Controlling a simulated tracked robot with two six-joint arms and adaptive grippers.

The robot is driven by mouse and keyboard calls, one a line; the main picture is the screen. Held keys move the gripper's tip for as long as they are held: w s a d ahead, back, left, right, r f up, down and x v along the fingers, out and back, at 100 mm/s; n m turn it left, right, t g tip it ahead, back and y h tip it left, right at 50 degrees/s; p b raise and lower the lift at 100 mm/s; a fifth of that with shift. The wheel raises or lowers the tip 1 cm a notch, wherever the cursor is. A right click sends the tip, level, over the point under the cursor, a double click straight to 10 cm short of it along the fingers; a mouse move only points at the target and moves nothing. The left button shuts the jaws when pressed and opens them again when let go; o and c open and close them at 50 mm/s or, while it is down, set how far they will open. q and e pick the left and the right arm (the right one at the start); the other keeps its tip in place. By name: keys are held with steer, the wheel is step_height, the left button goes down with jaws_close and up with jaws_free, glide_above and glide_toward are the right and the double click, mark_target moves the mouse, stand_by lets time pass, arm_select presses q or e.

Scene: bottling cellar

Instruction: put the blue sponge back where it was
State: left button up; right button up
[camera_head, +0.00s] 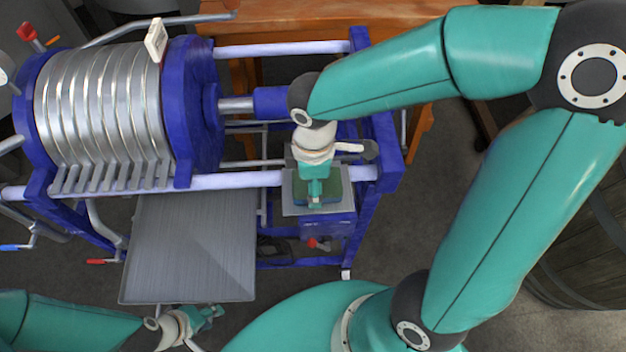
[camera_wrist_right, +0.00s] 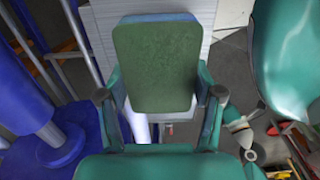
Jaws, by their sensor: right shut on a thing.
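The sponge (camera_wrist_right: 155,66) has a dark green face and blue-green sides in the right wrist view. My right gripper (camera_wrist_right: 162,98) is shut on it, with a finger at either side. In the head view the right gripper (camera_head: 315,196) points down, and the sponge (camera_head: 335,190) shows partly around its fingers. It is over a small grey plate (camera_head: 320,210) at the right end of the blue-framed machine. I cannot tell whether it touches the plate. My left gripper (camera_head: 205,316) is low at the left, apart from the sponge; its fingers are too small to judge.
The machine's ribbed metal plates (camera_head: 105,105) and blue end plate (camera_head: 200,110) stand at the left. A wide grey tray (camera_head: 190,250) hangs below them. A wooden table (camera_head: 400,15) is behind, and a barrel (camera_head: 585,245) stands at the right. Bare floor lies right of the frame.

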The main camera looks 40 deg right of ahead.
steer(key=shift+f, duration=0.15)
steer(key=o, duration=1.1)
step_height(320, 180, up, 12)
steer(key=shift+r+p, duration=0.2)
steer(key=shift+p, duration=0.15)
